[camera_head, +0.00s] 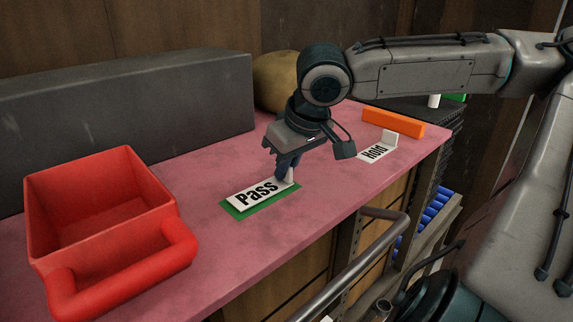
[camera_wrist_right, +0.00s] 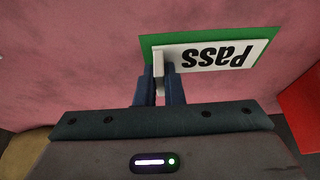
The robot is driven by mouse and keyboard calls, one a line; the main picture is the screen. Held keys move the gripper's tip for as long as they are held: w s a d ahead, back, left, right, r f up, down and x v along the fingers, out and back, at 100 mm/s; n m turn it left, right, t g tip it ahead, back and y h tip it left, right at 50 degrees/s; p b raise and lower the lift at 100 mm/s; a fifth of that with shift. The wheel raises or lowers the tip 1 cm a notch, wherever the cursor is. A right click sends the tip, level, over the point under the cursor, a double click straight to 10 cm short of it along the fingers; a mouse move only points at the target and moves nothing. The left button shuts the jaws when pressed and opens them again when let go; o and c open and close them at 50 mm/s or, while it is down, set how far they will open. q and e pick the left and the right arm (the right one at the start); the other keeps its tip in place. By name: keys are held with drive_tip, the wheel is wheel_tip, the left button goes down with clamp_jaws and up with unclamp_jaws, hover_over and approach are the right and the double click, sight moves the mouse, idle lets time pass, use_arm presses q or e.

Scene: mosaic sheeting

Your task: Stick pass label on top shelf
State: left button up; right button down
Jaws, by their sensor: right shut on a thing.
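The pass label (camera_head: 257,193) is a white plate with black "Pass" lettering, with a small upright white tab at its right end in the head view. It lies on or just above a green rectangle (camera_head: 235,214) on the pink counter. My right gripper (camera_head: 286,172) points down and is shut on the tab. In the right wrist view the two blue fingers (camera_wrist_right: 160,88) are on either side of the tab, and the label (camera_wrist_right: 215,56) extends to the right over the green rectangle (camera_wrist_right: 155,40). My left gripper is not in view. I cannot pick out the top shelf.
A red bin (camera_head: 100,205) with a thick front handle stands at the left. A dark grey block (camera_head: 130,105) lines the back. A hold label (camera_head: 374,152) and an orange bar (camera_head: 393,122) are at the right. A metal rail (camera_head: 345,268) runs along the counter's front.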

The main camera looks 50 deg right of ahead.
drive_tip(key=shift+f, duration=0.1)
drive_tip(key=c, duration=1.5)
unclamp_jaws()
drive_tip(key=v, duration=1.1)
drive_tip(key=shift+w, duration=0.1)
